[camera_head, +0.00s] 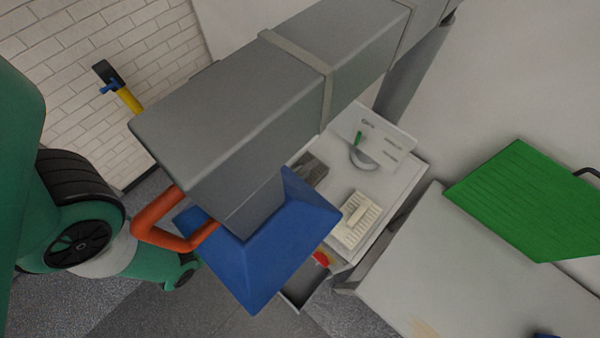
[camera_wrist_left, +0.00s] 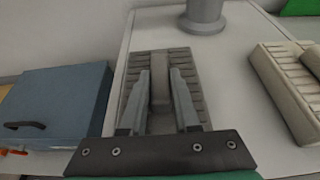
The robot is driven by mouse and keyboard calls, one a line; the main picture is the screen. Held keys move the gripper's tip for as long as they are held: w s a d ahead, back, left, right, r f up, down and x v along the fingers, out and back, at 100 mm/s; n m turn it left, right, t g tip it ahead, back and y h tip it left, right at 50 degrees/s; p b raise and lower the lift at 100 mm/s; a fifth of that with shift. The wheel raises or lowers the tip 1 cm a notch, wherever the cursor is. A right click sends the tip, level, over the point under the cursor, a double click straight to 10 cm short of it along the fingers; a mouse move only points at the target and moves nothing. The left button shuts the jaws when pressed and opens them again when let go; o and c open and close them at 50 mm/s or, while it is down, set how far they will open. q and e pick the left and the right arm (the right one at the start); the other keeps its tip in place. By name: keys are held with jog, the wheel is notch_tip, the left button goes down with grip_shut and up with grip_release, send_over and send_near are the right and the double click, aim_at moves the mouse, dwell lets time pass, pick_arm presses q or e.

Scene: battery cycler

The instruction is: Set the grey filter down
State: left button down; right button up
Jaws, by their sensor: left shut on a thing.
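The grey filter (camera_wrist_left: 158,85) is a ridged block with a raised bar handle along its middle. In the left wrist view it lies between the two fingers of my left gripper (camera_wrist_left: 160,75), which is shut on the handle. The filter is level at or just above the white worktop (camera_wrist_left: 232,75); I cannot tell if it touches. In the head view a dark grey corner of the filter (camera_head: 313,171) shows beside the duct. My left gripper itself is hidden there behind the duct and blue hood. My right gripper is not in view.
A beige filter (camera_head: 357,219) lies on the worktop to the right. A grey cylindrical post (camera_wrist_left: 203,14) stands behind the grey filter. A blue box (camera_wrist_left: 55,100) with a black handle is at left. The large grey duct (camera_head: 235,110) and blue hood (camera_head: 265,255) block the head view.

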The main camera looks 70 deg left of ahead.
pick_arm(q)
jog(key=shift+f+b, duration=0.15)
jog(key=shift+b, duration=0.15)
jog(key=c, duration=0.6)
grip_release()
jog(key=shift+c, duration=0.2)
jog(key=shift+r, duration=0.2)
jog(key=shift+s+r+p, duration=0.1)
jog(key=shift+r+p, duration=0.15)
jog(key=shift+p, duration=0.2)
jog(key=v, duration=1.1)
jog(key=shift+s+d+p, duration=0.25)
jog(key=shift+s+p, duration=0.05)
